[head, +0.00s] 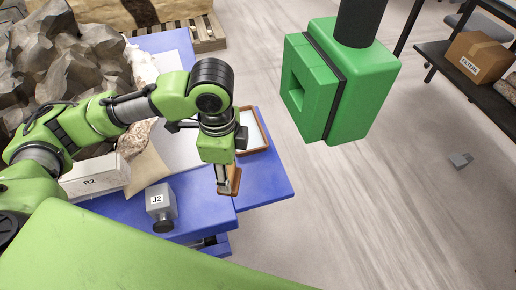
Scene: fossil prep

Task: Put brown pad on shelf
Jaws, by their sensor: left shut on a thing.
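My left gripper (223,180) is shut on the brown pad (236,182). It points down and holds the pad near the right edge of the blue table (265,190). Part of the pad is hidden by the fingers. A dark shelf (482,108) stands at the upper right, far across the floor from the pad. My right gripper is not in view.
A green box (365,90) on a black tube hangs between the table and the shelf. A cardboard box (478,57) sits on the shelf.

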